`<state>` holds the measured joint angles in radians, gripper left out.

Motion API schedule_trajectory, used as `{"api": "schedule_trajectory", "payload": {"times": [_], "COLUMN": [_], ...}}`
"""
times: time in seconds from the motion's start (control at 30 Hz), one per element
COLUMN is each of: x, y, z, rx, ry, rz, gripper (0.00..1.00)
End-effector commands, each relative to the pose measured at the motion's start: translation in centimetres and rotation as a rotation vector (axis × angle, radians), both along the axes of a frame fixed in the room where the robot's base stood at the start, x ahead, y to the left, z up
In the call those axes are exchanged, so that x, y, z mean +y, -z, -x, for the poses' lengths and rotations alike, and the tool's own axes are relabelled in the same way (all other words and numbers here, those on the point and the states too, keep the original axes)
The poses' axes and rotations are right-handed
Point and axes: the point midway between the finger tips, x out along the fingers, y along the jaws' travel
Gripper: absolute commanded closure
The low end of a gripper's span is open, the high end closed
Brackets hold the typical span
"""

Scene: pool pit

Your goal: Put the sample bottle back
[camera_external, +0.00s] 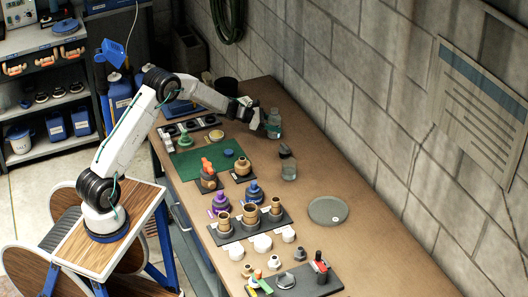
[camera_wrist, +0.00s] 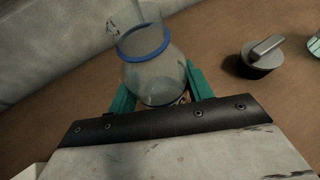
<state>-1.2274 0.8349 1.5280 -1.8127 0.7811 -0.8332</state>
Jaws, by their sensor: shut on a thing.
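My gripper (camera_wrist: 160,88) has teal fingers and is shut on the sample bottle, a clear vessel (camera_wrist: 152,65) with a blue ring around its neck. In the external view the held bottle (camera_external: 274,115) is upright near the wall side of the bench, with my gripper (camera_external: 272,131) around its lower part. I cannot tell whether its base touches the bench. A second clear bottle (camera_external: 288,170) with a dark top stands apart from it, nearer the camera.
A dark grey knobbed piece (camera_wrist: 264,57) is beside the held bottle in the wrist view. A green mat (camera_external: 205,158), a round grey disc (camera_external: 328,211) and a dark rack of brass fittings (camera_external: 240,233) lie on the bench. The block wall (camera_external: 340,85) runs along its back. The bench is clear around the disc.

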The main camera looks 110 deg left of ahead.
Motion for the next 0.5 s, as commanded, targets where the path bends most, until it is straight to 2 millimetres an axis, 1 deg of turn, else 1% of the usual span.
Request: {"api": "schedule_trajectory", "payload": {"times": [0.13, 0.27, 0.3, 0.37, 0.5], "x": [0.01, 0.01, 0.01, 0.01, 0.0], "y": [-0.1, 0.22, 0.25, 0.22, 0.22], "z": [0.01, 0.01, 0.01, 0.01, 0.0], "rx": [-0.001, -0.001, -0.001, -0.001, -0.001], "ry": [0.0, 0.0, 0.0, 0.0, 0.0], "rz": [-0.001, 0.0, 0.0, 0.0, 0.0], "gripper": [0.76, 0.76, 0.44, 0.28, 0.28]}}
